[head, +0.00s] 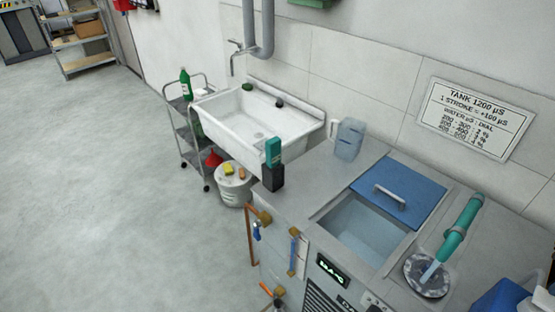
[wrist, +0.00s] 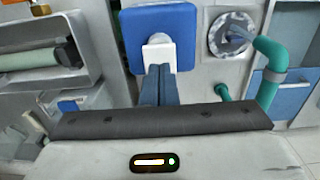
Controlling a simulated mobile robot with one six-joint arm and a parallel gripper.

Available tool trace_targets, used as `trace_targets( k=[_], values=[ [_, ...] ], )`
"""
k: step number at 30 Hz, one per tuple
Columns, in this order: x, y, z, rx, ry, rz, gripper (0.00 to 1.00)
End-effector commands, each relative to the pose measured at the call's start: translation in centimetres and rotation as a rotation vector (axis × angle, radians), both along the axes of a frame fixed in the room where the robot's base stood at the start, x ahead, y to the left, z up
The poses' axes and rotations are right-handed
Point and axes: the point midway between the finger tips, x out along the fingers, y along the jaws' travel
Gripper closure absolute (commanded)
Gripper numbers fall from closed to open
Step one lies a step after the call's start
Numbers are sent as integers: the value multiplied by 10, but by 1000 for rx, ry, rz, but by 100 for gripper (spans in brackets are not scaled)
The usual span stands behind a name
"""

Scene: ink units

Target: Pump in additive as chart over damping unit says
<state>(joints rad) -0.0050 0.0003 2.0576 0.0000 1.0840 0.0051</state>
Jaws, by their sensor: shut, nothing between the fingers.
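The chart (head: 475,118) on the wall reads "TANK 1200 µS", "1 STROKE = +100 µS", with "WATER µS / DIAL" rows too small to read surely. Below it stands the damping unit (head: 296,205), its tank (head: 362,232) open with pale liquid inside. A blue canister (head: 503,297) shows at the lower right; a blue container, apparently the same, shows in the wrist view (wrist: 180,25) with a white pump-like top (wrist: 158,55). My gripper (wrist: 157,72) is shut and empty, its fingertips at that white top; I cannot tell whether they touch.
A blue lid (head: 398,190) lies behind the tank opening. A teal pipe (head: 463,225) runs into a round basin (head: 427,274). A teal meter (head: 273,152) in a dark holder and a clear jug (head: 348,139) stand on the counter. A sink (head: 258,120) and bucket (head: 234,188) stand beyond.

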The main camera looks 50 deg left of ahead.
Motion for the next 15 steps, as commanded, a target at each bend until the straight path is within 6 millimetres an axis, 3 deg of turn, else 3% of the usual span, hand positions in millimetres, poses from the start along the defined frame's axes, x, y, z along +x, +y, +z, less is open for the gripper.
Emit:
trace_targets(
  k=[15],
  values=[
    [0,0,54,0,-1,0,100]
  ],
)
